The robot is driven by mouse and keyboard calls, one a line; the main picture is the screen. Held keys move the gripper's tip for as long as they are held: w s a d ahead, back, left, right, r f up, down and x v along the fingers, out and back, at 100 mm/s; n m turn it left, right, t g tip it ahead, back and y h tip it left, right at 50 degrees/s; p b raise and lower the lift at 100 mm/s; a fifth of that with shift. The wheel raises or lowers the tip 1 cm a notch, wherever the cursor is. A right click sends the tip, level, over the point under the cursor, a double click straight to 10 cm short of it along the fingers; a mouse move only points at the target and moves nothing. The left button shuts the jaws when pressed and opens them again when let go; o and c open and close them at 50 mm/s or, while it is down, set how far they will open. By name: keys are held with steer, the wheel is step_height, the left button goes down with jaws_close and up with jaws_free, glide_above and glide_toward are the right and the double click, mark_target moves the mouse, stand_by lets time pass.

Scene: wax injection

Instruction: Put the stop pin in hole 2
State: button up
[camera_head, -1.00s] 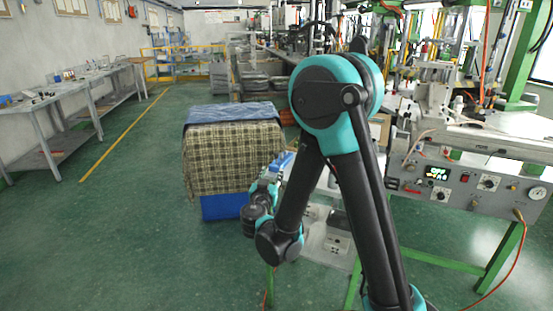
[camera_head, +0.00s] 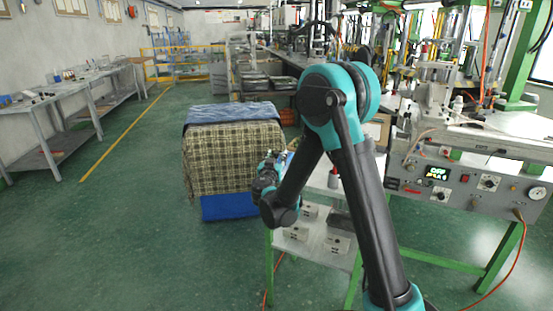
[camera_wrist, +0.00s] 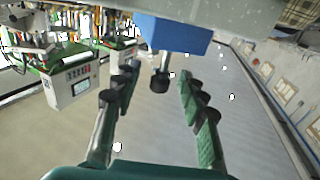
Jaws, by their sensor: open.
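My gripper (camera_wrist: 157,85) is open in the wrist view, its two green-padded fingers spread apart. A dark pin-like piece with a round black end (camera_wrist: 160,83) shows between the fingertips, projecting from a blue block (camera_wrist: 178,38). I cannot tell whether this piece is the stop pin, or whether the fingers touch it. In the head view my gripper (camera_head: 267,166) is small and partly hidden by my arm, near the left edge of the table. Hole 2 cannot be made out in either view.
The wax injection machine (camera_head: 465,185) with its lit control panel stands at the right. Pale blocks (camera_head: 338,245) lie on the lower shelf of the green-legged table. A cloth-covered stack (camera_head: 232,160) stands just left of my gripper. The green floor at left is clear.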

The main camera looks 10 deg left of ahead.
steer(key=shift+w, duration=0.35)
jaws_close()
steer(key=shift+r, duration=0.15)
